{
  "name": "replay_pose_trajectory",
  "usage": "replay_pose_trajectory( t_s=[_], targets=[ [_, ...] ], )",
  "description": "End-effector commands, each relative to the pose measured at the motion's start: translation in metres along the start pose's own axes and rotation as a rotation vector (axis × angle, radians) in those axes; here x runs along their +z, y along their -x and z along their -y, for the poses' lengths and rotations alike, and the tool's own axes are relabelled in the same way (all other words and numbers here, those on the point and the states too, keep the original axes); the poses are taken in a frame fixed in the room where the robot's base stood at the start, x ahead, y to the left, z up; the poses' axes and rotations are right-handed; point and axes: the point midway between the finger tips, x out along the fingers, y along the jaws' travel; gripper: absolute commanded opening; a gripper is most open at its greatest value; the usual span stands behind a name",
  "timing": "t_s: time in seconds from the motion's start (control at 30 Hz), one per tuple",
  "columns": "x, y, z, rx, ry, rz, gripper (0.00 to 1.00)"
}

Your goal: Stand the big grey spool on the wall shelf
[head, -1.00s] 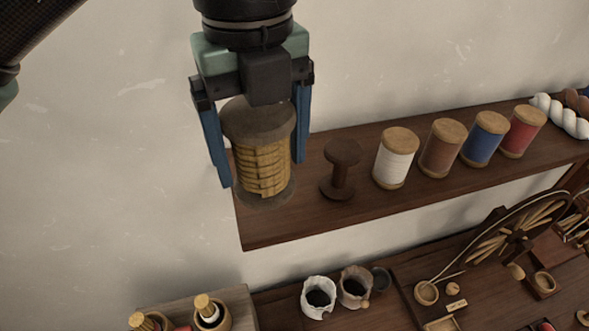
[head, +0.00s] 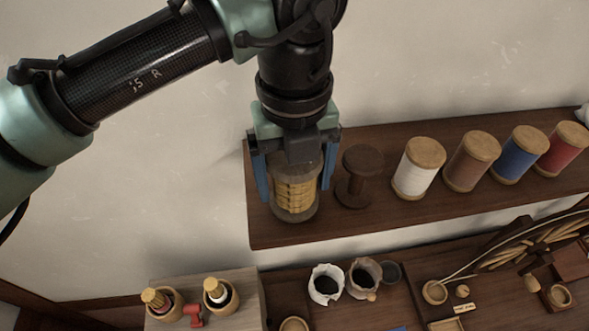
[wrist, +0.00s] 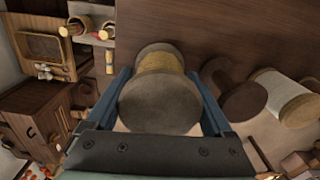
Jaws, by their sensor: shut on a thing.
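The big grey spool (head: 296,198) has grey end discs and yellow-brown thread wound on its core. My gripper (head: 295,190) is shut on it, one blue finger on each side, and holds it upright. In the head view it is over the left end of the dark wooden wall shelf (head: 400,212), left of an empty dark spool. I cannot tell whether its base touches the shelf. The wrist view shows its round grey top disc (wrist: 160,103) between the fingers, with the shelf board (wrist: 225,30) beyond.
The empty dark brown spool (head: 357,178) stands close to the right of the held spool. White (head: 417,170), brown (head: 471,163), blue and red spools follow rightward. Below the shelf, a bench holds two small pots (head: 325,285), a spinning wheel and wooden cups.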

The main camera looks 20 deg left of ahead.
Motion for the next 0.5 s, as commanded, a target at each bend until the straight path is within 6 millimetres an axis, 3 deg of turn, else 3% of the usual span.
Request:
replay_pose_trajectory(
  t_s=[0.37,0.4,0.5],
  targets=[
    [-0.0001,-0.0055,0.0002,-0.001,0.000,-0.001,0.24],
    [0.0000,-0.0048,0.0001,0.000,0.000,0.000,0.91],
    [0.0000,-0.0044,0.0001,0.000,0.000,0.000,1.00]
  ],
)
